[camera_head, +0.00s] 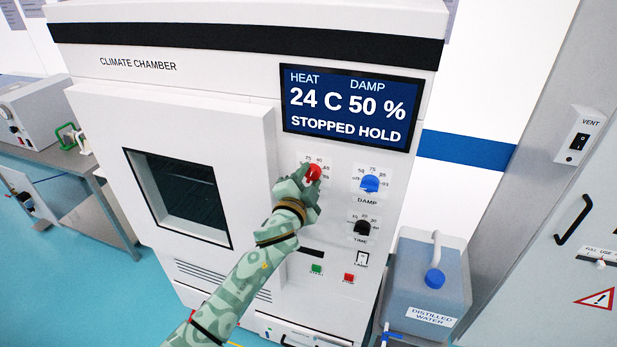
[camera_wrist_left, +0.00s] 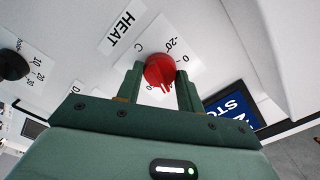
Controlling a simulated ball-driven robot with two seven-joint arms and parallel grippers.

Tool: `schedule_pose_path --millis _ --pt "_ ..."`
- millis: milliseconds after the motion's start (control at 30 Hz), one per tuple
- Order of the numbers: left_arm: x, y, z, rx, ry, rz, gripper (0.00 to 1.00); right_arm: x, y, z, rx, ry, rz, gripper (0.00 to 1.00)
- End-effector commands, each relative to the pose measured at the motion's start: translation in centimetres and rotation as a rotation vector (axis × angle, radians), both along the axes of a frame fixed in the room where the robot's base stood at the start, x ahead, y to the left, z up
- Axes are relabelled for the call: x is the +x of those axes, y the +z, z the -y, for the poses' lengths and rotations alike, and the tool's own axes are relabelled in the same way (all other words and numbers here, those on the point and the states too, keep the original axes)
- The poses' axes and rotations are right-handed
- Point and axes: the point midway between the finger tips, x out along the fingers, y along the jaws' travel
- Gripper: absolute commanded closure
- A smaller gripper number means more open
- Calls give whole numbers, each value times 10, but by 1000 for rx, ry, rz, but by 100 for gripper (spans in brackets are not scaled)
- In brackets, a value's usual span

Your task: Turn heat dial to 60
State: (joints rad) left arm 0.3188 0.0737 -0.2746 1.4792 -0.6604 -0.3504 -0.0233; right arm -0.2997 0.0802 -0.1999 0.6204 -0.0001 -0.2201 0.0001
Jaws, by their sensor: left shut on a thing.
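The red heat dial (camera_head: 314,172) is on the front panel of the climate chamber (camera_head: 190,87), below the display (camera_head: 350,108). The display reads HEAT 24 C, DAMP 50 %, STOPPED HOLD. My left gripper (camera_head: 306,178) is at the dial, its arm coming up from below. In the left wrist view the two green fingers (camera_wrist_left: 160,90) are shut on the red dial (camera_wrist_left: 160,69), one on each side. The dial's printed scale is partly hidden by the gripper. My right gripper is not in view.
The blue damp dial (camera_head: 371,183) is right of the heat dial, with the black time dial (camera_head: 362,228) below it. Green (camera_head: 317,268) and red (camera_head: 349,277) buttons are lower down. A distilled water container (camera_head: 425,285) stands at the right.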

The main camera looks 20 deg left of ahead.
Motion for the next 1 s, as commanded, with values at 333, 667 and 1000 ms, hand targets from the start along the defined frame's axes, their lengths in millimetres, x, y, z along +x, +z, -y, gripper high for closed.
schedule_pose_path --millis 333,667,1000 --pt "0 0 0 329 -2 9 86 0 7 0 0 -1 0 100" --pt "0 -1 0 617 -1 18 86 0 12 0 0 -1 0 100" --pt "0 -2 0 801 -2 24 86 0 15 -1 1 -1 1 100"
